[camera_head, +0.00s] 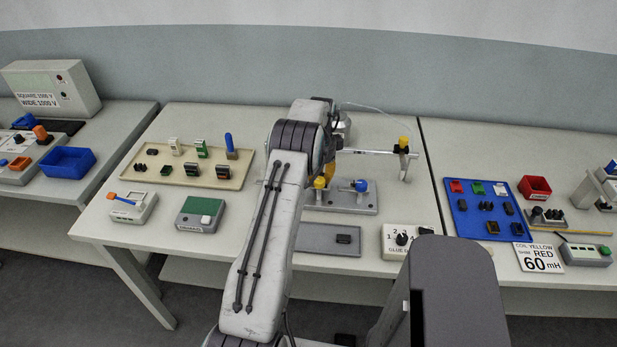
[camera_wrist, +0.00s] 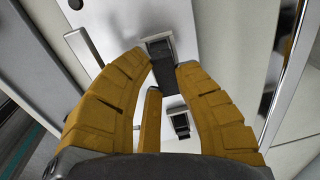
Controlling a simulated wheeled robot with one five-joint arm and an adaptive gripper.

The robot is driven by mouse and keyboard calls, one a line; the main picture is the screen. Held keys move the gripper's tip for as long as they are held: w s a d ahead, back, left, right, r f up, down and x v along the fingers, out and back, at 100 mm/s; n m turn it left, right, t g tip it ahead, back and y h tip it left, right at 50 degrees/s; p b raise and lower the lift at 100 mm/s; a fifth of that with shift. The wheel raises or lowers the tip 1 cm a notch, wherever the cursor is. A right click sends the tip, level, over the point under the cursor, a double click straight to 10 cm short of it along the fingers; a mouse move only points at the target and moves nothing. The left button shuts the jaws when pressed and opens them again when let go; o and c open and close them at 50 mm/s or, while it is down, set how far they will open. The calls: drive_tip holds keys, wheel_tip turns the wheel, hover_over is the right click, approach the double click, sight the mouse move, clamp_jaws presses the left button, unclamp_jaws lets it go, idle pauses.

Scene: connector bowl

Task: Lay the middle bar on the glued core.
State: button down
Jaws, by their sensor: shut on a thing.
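My gripper (camera_wrist: 163,62) has its orange fingers closed around a dark, narrow piece (camera_wrist: 169,82), which I take to be the middle bar. A silver-topped dark block (camera_wrist: 158,42) shows at the fingertips; I cannot tell whether it touches the held piece. A second small black and silver block (camera_wrist: 180,122) lies on the pale surface beside the right finger. I cannot tell which block is the glued core.
A beige parts tray (camera_head: 215,180) stands left, a blue tray (camera_head: 463,211) right.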

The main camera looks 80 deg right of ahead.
drive_tip(key=shift+s+f, duration=0.15)
drive_tip(key=shift+f, duration=0.15)
drive_tip(key=c, duration=1)
unclamp_jaws()
drive_tip(key=shift+c, duration=0.2)
